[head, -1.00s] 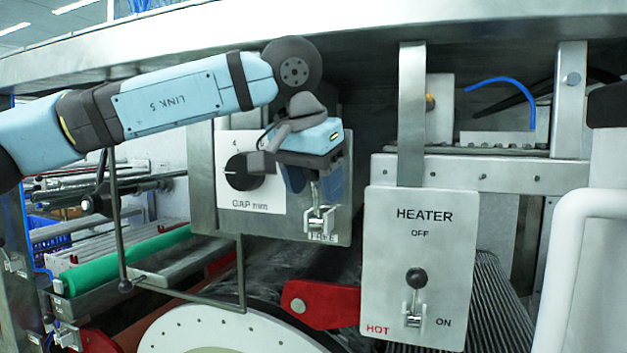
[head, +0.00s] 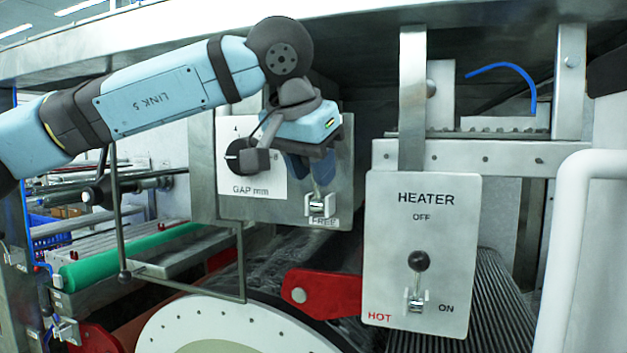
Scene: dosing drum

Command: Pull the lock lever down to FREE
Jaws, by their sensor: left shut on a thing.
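The lock lever (head: 318,189) stands in a small metal bracket on the grey panel (head: 341,190), to the right of the GAP mm knob. The lever still slants upward from the bracket. The gripper body covers the panel above the lever. My right gripper is not in view.
The HEATER panel (head: 388,235) with its black-knobbed lever (head: 418,262) stands close on the right. The GAP knob (head: 241,156) is just left of my gripper. A red arm (head: 326,294) and a white drum end (head: 185,325) lie below. A metal beam runs overhead.

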